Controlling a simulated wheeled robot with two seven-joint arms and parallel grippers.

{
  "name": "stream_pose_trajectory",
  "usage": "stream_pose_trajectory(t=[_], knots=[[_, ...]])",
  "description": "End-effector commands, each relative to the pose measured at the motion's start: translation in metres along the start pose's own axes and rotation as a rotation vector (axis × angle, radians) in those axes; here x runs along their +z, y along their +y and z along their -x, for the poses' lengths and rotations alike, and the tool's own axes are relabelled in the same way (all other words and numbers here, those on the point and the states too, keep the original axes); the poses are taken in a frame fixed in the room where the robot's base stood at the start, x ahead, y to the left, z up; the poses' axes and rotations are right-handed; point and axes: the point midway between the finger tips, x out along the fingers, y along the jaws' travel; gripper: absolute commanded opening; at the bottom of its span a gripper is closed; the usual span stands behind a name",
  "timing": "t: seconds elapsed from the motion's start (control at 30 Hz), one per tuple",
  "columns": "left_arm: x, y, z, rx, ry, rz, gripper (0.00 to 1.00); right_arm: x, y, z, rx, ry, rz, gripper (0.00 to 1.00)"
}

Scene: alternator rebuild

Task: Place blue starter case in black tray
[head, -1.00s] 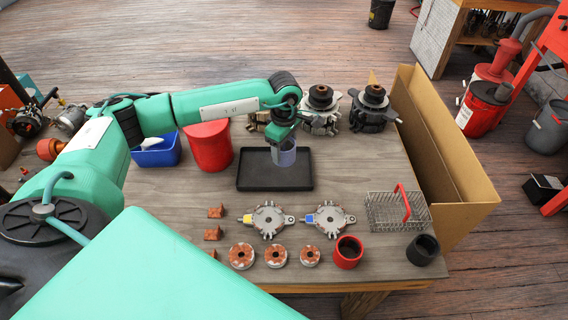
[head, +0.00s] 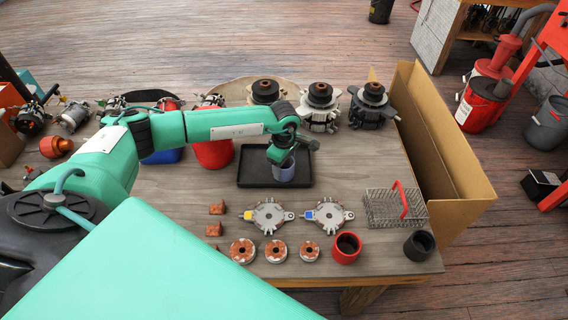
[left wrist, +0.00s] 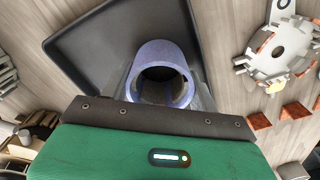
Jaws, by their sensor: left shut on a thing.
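The blue starter case (head: 284,171) is a short hollow blue-grey cylinder. It stands about upright over the right part of the black tray (head: 250,181), a shallow rectangular tray on the table. My left gripper (head: 281,158) is shut on the case from above. In the left wrist view the case (left wrist: 160,72) shows its open ring end, with the black tray (left wrist: 88,50) behind and to its left. I cannot tell whether the case touches the tray floor. The gripper's fingertips are mostly hidden. My right gripper is not in view.
Two alternator plates (head: 269,216), several copper-wound rings (head: 276,251), a red cup (head: 346,248), a dark cup (head: 419,246) and a wire basket (head: 395,208) lie in front. Alternator housings (head: 320,105) stand behind. A cardboard box (head: 440,150) borders the right; a red bin (head: 213,153) stands left.

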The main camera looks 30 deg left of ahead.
Motion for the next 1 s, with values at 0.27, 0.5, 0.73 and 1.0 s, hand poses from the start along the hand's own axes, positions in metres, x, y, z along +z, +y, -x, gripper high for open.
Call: stream_pose_trajectory(t=[0.27,0.5,0.73,1.0], knots=[[0.0,0.0,-0.001,0.0,0.0,0.0,0.7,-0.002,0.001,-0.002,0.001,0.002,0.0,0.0],[0.0,0.0,0.003,0.001,0.0,0.0,0.7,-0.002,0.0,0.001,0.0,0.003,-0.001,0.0],[0.0,0.002,0.041,0.007,0.0,0.0,0.7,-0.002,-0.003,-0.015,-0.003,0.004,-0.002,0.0],[0.0,0.001,0.096,0.005,0.0,0.0,0.7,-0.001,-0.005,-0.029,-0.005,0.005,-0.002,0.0]])
